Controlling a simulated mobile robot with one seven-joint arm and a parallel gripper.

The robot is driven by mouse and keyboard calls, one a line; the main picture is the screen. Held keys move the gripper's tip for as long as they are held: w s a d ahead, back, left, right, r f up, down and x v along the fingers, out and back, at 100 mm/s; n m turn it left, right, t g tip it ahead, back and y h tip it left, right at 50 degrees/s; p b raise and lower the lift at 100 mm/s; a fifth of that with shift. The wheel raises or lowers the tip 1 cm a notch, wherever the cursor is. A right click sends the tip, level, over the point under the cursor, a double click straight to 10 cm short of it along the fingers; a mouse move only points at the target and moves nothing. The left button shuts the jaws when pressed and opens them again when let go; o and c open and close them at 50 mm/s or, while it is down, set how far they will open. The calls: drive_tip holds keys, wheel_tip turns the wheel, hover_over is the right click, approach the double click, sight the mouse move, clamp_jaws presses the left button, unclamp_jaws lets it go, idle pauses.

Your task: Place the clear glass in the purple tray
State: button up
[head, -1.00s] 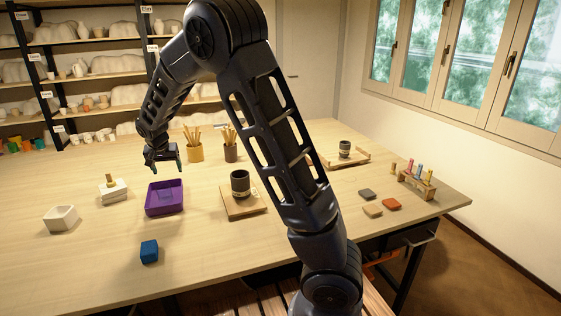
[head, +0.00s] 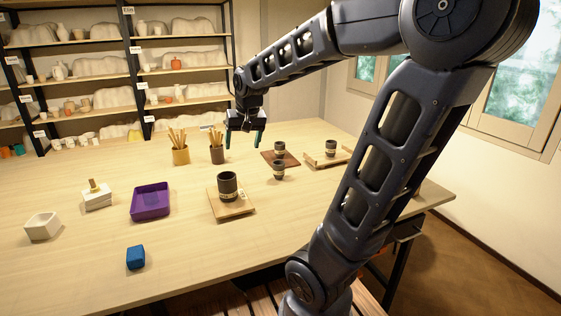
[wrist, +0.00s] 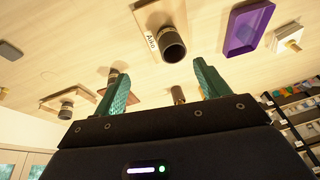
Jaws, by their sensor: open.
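The purple tray (head: 138,214) lies on the table, left of centre; the wrist view also shows it at upper right (wrist: 233,44). A faint see-through shape inside it looks like the clear glass (head: 151,196), but its outline is too weak to be sure of or to tell how it stands. My gripper (head: 244,141) is open and empty, raised above the table to the right of and beyond the tray. Its two green fingers are spread apart in the wrist view (wrist: 161,78), with nothing between them.
A dark cup (head: 228,187) stands on a wooden board (head: 238,213). The front table is mostly clear.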

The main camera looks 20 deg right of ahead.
drive_tip(key=s+d, duration=0.3)
drive_tip(key=s, duration=0.4)
drive_tip(key=s+d+f+h, duration=0.1)
drive_tip(key=s+d, duration=0.2)
drive_tip(key=s, duration=0.5)
drive_tip(key=shift+s+d+n+t, duration=0.15)
drive_tip(key=shift+s+n+t, duration=0.05)
drive_tip(key=shift+n+t, duration=0.2)
